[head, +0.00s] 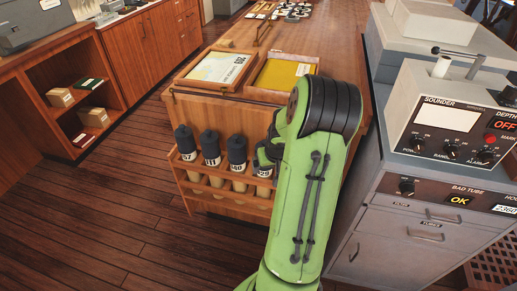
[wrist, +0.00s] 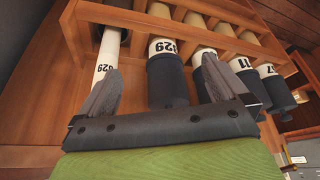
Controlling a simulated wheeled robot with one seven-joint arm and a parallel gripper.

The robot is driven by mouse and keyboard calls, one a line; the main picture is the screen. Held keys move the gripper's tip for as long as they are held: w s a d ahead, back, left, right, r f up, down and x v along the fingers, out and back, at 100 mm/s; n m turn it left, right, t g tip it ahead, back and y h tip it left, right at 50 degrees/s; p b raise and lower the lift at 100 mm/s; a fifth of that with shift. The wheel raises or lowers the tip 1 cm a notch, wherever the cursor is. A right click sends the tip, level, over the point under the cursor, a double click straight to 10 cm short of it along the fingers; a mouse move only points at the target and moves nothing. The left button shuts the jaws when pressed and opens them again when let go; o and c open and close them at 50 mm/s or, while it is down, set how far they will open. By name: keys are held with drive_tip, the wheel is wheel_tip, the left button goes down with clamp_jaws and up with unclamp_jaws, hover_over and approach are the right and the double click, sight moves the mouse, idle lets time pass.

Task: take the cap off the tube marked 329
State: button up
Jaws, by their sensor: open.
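Several tubes stand in a wooden rack (head: 228,199). In the wrist view a dark-capped tube (wrist: 163,48), its label ending in 29 with an unclear first digit, has its cap (wrist: 167,82) between my open fingers, apart from both as far as I can tell. Left of it is a thinner white tube (wrist: 107,58) with a similar 29 label; no dark cap shows on it, and its lower end is partly behind my left finger. My gripper (wrist: 158,92) is open and empty. In the head view my arm hides most of it and the rack's right end.
Other dark-capped tubes (head: 211,149) stand close together left of my gripper; my right finger overlaps one in the wrist view. The rack is on the end of a wooden chart table (head: 330,35). A grey sounder console (head: 450,125) stands right of my arm. The floor (head: 120,220) at left is clear.

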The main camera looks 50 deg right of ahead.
drive_tip(key=w+d, duration=0.4)
drive_tip(key=shift+w+f, duration=0.1)
drive_tip(key=shift+w, duration=0.25)
drive_tip(key=shift+w+d, duration=0.95)
drive_tip(key=shift+w, duration=0.3)
drive_tip(key=x, duration=0.3)
drive_tip(key=shift+s+b, duration=0.1)
drive_tip(key=shift+b, duration=0.25)
drive_tip(key=shift+a, duration=0.1)
drive_tip(key=c, duration=1)
